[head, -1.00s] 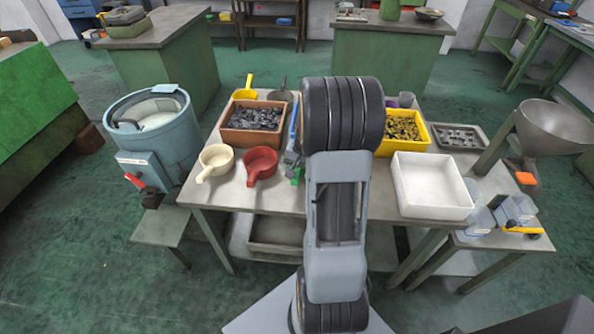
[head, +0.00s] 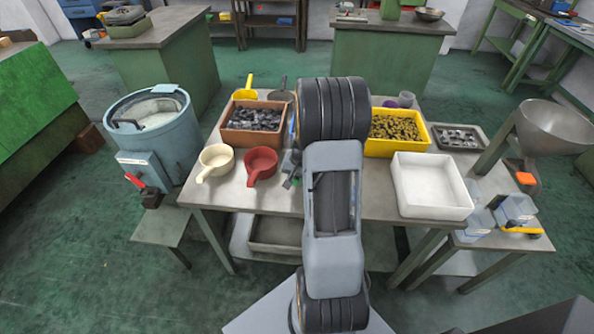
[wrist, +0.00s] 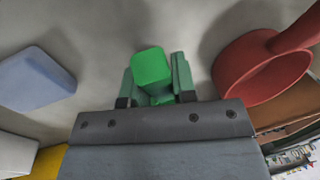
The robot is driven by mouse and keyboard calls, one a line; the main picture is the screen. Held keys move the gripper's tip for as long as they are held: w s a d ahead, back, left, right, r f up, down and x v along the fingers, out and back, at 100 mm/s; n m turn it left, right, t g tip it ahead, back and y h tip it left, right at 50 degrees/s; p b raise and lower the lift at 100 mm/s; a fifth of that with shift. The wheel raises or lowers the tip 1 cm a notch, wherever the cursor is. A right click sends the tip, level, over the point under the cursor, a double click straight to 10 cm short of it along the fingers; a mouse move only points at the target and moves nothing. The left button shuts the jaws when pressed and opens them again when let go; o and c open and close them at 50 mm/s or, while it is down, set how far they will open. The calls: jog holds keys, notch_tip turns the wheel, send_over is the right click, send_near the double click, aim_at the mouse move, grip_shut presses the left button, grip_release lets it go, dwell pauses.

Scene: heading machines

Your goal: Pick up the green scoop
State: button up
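The green scoop (wrist: 152,66) shows in the wrist view as a bright green block, seen end-on near the middle. My gripper (wrist: 156,84) has one darker finger on each side of it, close against its sides. I cannot tell whether the fingers press on it or only stand around it. Most of the scoop below this block is hidden. In the head view my gripper (head: 290,172) is low over the table, left of my arm and right of the red scoop.
The red scoop (head: 261,165) lies close by, also large in the wrist view (wrist: 262,65). A cream scoop (head: 216,160) stands left of it. A brown bin (head: 250,138), a yellow bin (head: 398,149) and a white bin (head: 430,190) stand around. A blue block (wrist: 35,78) is at the wrist view's left.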

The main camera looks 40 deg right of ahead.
grip_shut()
jog(key=shift+r, duration=0.15)
